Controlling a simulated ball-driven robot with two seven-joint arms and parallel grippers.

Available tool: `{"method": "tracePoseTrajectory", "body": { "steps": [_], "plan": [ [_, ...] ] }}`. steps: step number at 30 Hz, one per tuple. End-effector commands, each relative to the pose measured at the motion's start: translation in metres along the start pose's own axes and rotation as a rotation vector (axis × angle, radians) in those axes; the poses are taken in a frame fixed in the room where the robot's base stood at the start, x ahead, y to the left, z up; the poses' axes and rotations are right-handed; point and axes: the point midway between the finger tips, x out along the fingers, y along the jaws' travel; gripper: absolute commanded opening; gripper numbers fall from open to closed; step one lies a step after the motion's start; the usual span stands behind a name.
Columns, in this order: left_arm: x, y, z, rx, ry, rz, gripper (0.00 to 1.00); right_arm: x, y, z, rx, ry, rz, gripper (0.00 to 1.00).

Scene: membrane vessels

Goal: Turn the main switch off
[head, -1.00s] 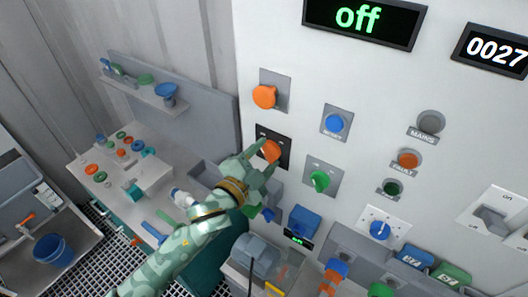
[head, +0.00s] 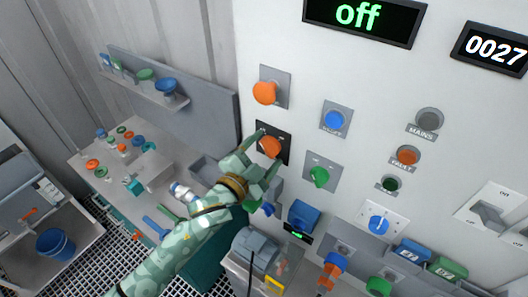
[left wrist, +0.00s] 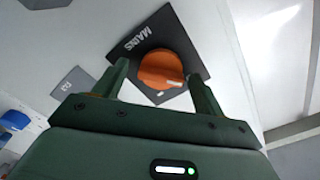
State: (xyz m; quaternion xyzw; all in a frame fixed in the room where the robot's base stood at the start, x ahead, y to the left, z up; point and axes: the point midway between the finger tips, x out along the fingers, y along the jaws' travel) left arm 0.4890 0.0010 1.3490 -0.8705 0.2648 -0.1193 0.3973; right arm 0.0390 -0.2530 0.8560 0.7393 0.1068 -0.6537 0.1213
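The main switch is an orange rotary knob (head: 269,146) on a black plate on the white panel. In the left wrist view the knob (left wrist: 161,70) sits on the plate marked MAINS (left wrist: 143,35). My left gripper (head: 264,154) is at the knob, its fingers open on either side; in the left wrist view the gripper (left wrist: 160,82) shows gaps between both fingers and the knob. The display (head: 358,15) above reads "off" in green. The MAINS lamp (head: 429,121) is grey and looks unlit. My right gripper is not in view.
Another orange knob (head: 264,93) is above the switch. A blue button (head: 334,121) and a green knob (head: 318,177) are to its right. A workbench (head: 150,178) with small parts and a shelf (head: 180,102) are at left.

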Motion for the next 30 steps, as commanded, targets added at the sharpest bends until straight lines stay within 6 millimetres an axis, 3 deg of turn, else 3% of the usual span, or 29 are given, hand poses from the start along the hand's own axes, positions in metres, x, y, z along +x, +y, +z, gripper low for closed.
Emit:
{"method": "tracePoseTrajectory", "body": {
  "steps": [8,21,25,30],
  "plan": [
    [-0.012,0.0,0.001,0.002,0.0,-0.001,0.71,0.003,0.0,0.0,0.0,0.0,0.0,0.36],
    [-0.122,0.003,0.003,0.001,-0.001,0.002,0.71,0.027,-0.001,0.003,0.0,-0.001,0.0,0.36],
    [-0.146,0.002,0.002,0.0,-0.001,0.001,0.71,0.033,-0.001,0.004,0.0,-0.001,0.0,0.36],
    [-0.161,0.001,0.001,0.0,0.0,0.0,0.71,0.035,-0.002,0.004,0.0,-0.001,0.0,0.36]
  ]
}}
